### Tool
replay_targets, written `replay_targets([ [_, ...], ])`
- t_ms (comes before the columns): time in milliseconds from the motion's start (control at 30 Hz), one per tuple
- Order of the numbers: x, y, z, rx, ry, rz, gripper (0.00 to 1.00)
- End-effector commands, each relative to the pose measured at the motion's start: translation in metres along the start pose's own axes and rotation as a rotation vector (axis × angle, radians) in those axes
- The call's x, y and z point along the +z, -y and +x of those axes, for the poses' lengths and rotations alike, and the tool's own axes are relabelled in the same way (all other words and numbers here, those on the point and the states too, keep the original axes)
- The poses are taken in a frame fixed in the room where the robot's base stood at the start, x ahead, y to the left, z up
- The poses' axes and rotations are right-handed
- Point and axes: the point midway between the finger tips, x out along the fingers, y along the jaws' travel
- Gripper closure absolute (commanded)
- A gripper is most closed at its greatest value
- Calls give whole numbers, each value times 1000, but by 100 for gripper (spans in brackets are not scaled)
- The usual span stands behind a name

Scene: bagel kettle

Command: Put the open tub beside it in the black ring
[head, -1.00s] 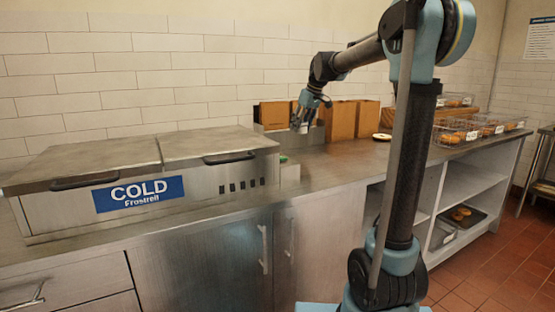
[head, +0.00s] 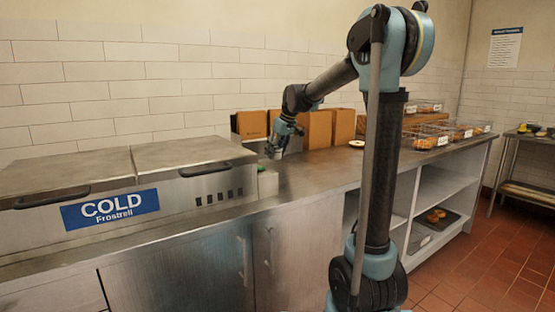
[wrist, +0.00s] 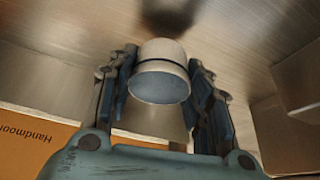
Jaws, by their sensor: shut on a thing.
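My gripper (head: 271,151) is over the counter at the right end of the cold unit, in front of the brown boxes. In the wrist view my gripper (wrist: 163,88) has its two fingers on either side of a pale round tub (wrist: 160,54) and is shut on it. A grey-blue round face of the tub points toward the wrist camera. In the head view the tub is too small to make out clearly. I cannot pick out the black ring for sure; a dark blurred patch lies past the tub at the top of the wrist view.
The cold unit (head: 103,208) fills the left of the steel counter (head: 310,178). A small pale block with green on it (head: 267,182) stands at its right end. Brown boxes (head: 319,130) stand behind my gripper. Clear bagel bins (head: 425,142) are further right.

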Motion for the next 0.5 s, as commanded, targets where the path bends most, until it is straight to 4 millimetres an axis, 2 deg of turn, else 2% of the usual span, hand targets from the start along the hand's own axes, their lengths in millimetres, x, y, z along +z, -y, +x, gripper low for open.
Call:
replay_targets([
  [100,7,-1,16,0,0,0,65],
  [200,11,0,24,0,0,0,65],
  [500,12,-1,26,0,0,0,65],
])
